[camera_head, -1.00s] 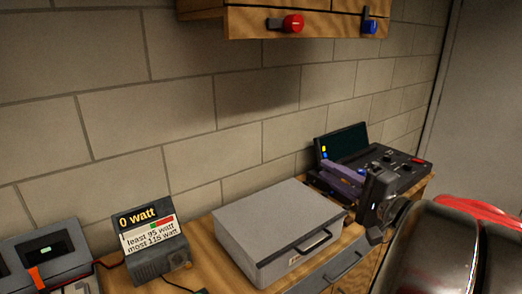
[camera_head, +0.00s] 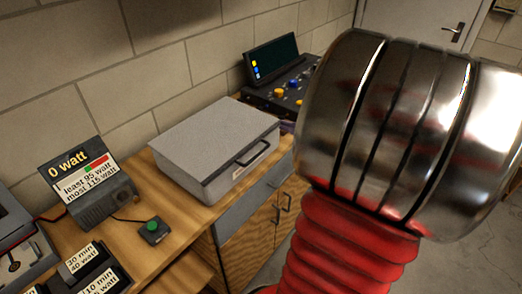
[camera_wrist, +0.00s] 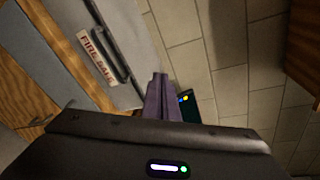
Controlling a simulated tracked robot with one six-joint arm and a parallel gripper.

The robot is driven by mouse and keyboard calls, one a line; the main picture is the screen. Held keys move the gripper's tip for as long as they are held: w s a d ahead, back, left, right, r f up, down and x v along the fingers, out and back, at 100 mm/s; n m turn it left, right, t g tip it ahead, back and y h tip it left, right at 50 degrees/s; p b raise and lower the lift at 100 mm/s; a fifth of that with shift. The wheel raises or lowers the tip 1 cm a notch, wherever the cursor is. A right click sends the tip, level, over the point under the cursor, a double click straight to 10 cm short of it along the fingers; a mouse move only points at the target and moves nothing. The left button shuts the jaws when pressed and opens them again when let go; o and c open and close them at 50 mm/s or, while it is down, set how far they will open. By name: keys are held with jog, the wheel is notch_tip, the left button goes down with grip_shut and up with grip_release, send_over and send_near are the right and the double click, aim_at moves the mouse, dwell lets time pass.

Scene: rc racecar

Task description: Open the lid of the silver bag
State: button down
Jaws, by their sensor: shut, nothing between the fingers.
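The silver bag (camera_head: 215,130) is a grey box-shaped case with a flat lid, standing on the wooden bench. Its lid is down. A dark handle (camera_head: 253,152) is on its front face. In the wrist view the bag (camera_wrist: 123,30) fills the upper left, turned on its side, with the handle (camera_wrist: 108,52) and a "FIRE SAFE" label (camera_wrist: 96,58) showing. My gripper (camera_wrist: 158,76) has purple fingers that are shut and empty, to the right of the handle in that view and apart from it. In the head view my arm hides most of the gripper.
A watt meter (camera_head: 85,185) and a green button (camera_head: 152,230) stand left of the bag. A black console with a screen (camera_head: 272,60) is behind it at the right. Drawer and cupboard (camera_head: 255,225) are below. A brick wall (camera_head: 70,70) runs behind the bench.

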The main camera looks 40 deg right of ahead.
jog(key=s+a+f+m+g, duration=0.1)
jog(key=s+f+m+g, duration=0.3)
jog(key=f+m, duration=0.6)
jog(key=shift+s+a+f+m+y, duration=0.4)
jog(key=shift+s+m, duration=0.1)
jog(key=shift+m, duration=0.1)
jog(key=shift+w, duration=0.1)
jog(key=w+a+f, duration=0.1)
jog(key=w, duration=0.8)
dwell(0.3)
jog(key=shift+r, duration=0.2)
